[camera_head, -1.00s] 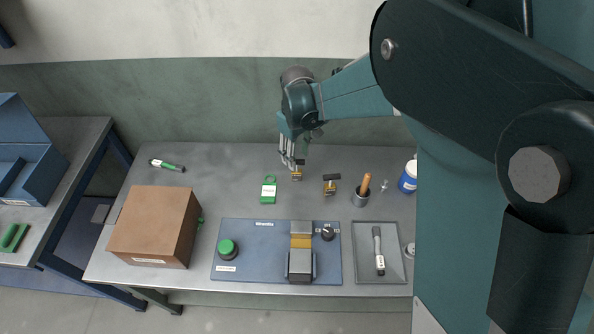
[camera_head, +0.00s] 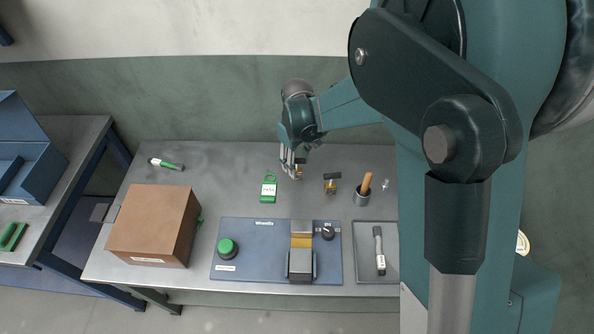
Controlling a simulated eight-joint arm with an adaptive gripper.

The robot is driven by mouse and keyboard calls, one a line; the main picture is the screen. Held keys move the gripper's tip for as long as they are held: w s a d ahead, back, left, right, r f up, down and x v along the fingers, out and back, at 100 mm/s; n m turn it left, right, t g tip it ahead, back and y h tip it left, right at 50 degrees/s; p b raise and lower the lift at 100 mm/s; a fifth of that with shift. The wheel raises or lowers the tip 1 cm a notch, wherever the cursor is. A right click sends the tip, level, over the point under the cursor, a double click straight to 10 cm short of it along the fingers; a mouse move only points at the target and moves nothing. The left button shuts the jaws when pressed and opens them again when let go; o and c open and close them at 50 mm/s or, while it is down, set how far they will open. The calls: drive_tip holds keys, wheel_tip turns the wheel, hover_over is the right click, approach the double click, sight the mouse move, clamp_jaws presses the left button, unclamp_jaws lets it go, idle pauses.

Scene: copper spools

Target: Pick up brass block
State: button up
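My gripper (camera_head: 293,171) points down at the back middle of the grey bench. A small brass-coloured piece (camera_head: 299,175) with a dark part shows right at its fingertips. At this size I cannot tell whether the fingers are closed on it or beside it. A second small brass piece (camera_head: 330,188) with a black top stands on the bench to the right of my gripper, apart from it. A brass-yellow band (camera_head: 301,241) also shows between the grey jaws of a vise-like fixture (camera_head: 300,262) on the blue panel. I cannot tell which of these is the brass block.
A cup with a wooden handle (camera_head: 362,197) stands to the right. A brown box (camera_head: 150,225), the blue panel (camera_head: 255,262) and a grey tray (camera_head: 391,255) fill the front. The bench's back left is mostly clear.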

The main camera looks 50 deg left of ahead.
drive_tip(key=shift+f, duration=1.3)
drive_tip(key=c, duration=1.2)
drive_tip(key=shift+r+p, duration=0.6)
drive_tip(key=shift+r, duration=4.4)
